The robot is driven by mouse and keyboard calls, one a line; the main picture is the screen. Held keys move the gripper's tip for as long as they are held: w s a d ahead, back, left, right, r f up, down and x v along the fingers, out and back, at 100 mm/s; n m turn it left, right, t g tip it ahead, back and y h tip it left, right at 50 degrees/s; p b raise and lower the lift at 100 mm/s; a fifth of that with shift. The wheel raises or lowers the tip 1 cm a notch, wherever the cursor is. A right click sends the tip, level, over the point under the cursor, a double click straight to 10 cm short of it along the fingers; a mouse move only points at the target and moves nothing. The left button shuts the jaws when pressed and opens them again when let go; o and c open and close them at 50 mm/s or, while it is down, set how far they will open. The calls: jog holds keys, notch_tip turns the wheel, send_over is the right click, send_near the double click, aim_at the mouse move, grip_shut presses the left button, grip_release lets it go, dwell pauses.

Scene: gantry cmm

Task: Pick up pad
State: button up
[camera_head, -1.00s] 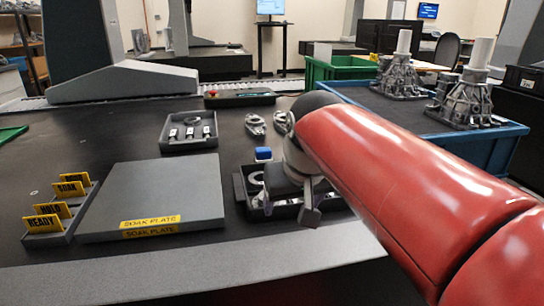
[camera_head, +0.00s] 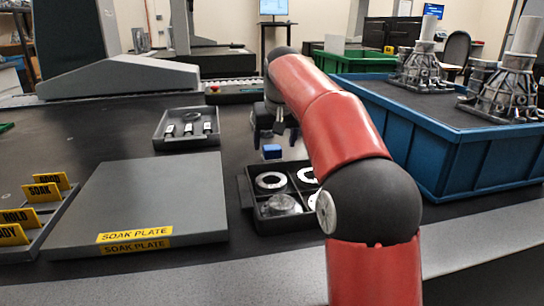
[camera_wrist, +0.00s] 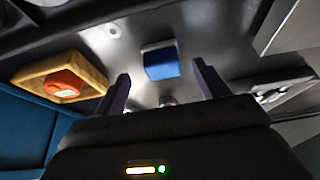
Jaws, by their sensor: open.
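A small blue block (camera_head: 272,152), which looks like the pad, sits on the dark table just behind the black compartment tray. It also shows in the wrist view (camera_wrist: 161,62), upper middle, lying between the lines of my two fingers and beyond their tips. My gripper (camera_head: 275,133) is above and slightly behind the block in the head view, pointing down. Its two fingers are spread apart with nothing between them, and it is not touching the block. My red arm covers part of the tray and the table to the right of the block.
The black tray (camera_head: 250,203) with ring parts stands in front of the block. A grey tray (camera_head: 168,143) with small parts lies behind left. The soak plate (camera_head: 150,195) is at left, a blue bin (camera_head: 480,165) at right. An orange item (camera_wrist: 63,84) sits in a yellow tray (camera_wrist: 95,72).

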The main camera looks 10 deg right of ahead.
aim_at(272, 147)
jog(key=x, duration=0.4)
jog(key=shift+w+a+b, duration=0.15)
jog(key=shift+w+b, duration=0.15)
jog(key=shift+b, duration=0.1)
jog(key=shift+r, duration=0.1)
jog(key=shift+c, duration=0.3)
jog(key=c, duration=1)
notch_tip(272, 147, up, 20)
jog(key=p, duration=1)
